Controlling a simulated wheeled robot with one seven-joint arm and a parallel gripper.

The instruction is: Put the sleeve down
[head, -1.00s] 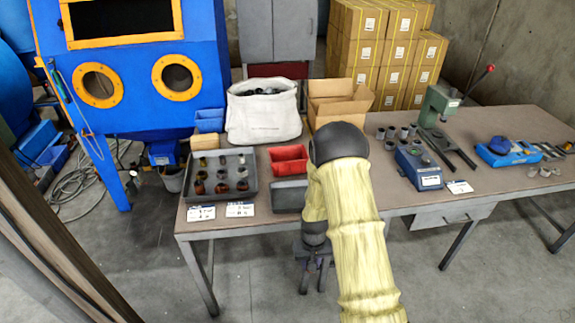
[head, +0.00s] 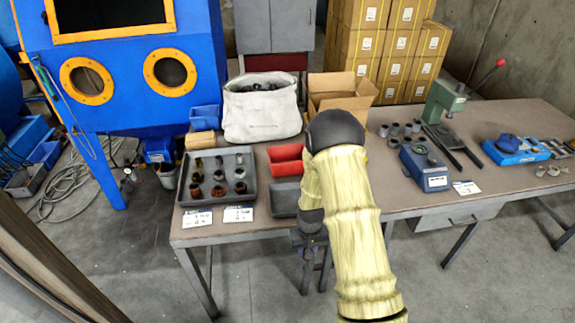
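Several small sleeve-like cylinders (head: 217,175), some dark and some copper-brown, stand in rows in a dark grey tray (head: 186,186) at the table's left end. Several grey cylinders (head: 394,130) stand beside the blue device. I cannot tell which of these is the task's sleeve. My gripper (head: 314,272) hangs at the table's front edge, below my arm's yellow-covered link, right of the tray. Its fingers point down. They are small and dark, and I cannot make out a sleeve between them. My arm hides part of the table behind it.
A red bin (head: 285,159) and a dark grey bin (head: 284,199) sit just left of my arm. A white sack (head: 262,112) and an open cardboard box (head: 342,92) stand behind. Right are a blue device (head: 424,165), a green lever press (head: 443,100) and labels.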

